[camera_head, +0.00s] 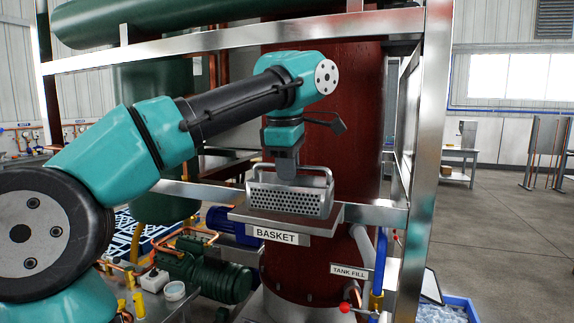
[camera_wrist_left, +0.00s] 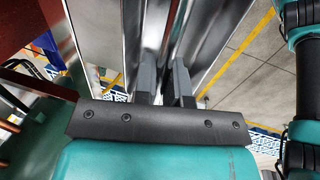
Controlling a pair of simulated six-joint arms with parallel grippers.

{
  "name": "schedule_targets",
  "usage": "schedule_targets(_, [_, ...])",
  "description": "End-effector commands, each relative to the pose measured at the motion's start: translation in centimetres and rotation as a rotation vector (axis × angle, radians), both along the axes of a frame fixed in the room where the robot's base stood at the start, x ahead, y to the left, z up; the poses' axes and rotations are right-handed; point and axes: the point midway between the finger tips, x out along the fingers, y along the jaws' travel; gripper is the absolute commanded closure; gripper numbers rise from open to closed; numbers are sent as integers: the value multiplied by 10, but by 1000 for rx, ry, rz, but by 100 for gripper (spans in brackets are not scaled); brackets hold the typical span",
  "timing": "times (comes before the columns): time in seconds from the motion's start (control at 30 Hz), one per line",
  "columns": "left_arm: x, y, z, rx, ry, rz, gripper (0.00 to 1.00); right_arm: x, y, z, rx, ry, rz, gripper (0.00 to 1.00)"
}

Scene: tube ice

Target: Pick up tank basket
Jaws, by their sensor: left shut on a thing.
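The tank basket (camera_head: 288,203) is a perforated grey metal box with a raised bar handle. In the head view it sits at the shelf (camera_head: 335,212) labelled BASKET, in front of the red tank; I cannot tell whether it touches the shelf. My left gripper (camera_head: 287,178) reaches down from above and is shut on the basket at its handle. In the left wrist view the two dark fingers (camera_wrist_left: 164,80) point ahead with a narrow gap. The fingertips are partly lost against shiny metal there. My right gripper is not in view.
A steel frame post (camera_head: 427,150) stands right of the shelf, with a beam (camera_head: 240,38) above. The red tank (camera_head: 340,110) is close behind. A green pump (camera_head: 215,272) and copper pipes lie below left. Open floor (camera_head: 510,230) lies to the right, beyond the frame.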

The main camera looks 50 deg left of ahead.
Motion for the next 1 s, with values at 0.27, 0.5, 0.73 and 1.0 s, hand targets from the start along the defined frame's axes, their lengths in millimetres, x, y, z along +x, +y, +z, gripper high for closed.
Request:
schedule_targets(0.27, [-25, -29, 4, 1, -2, -3, 100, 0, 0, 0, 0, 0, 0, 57])
schedule_targets(0.5, [-31, -36, 5, 0, -1, 0, 100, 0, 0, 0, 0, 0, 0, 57])
schedule_targets(0.73, [-31, -36, 5, 0, -1, 0, 100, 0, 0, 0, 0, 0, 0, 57])
schedule_targets(1.0, [-31, -36, 5, 0, -1, 1, 100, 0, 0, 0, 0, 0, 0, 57])
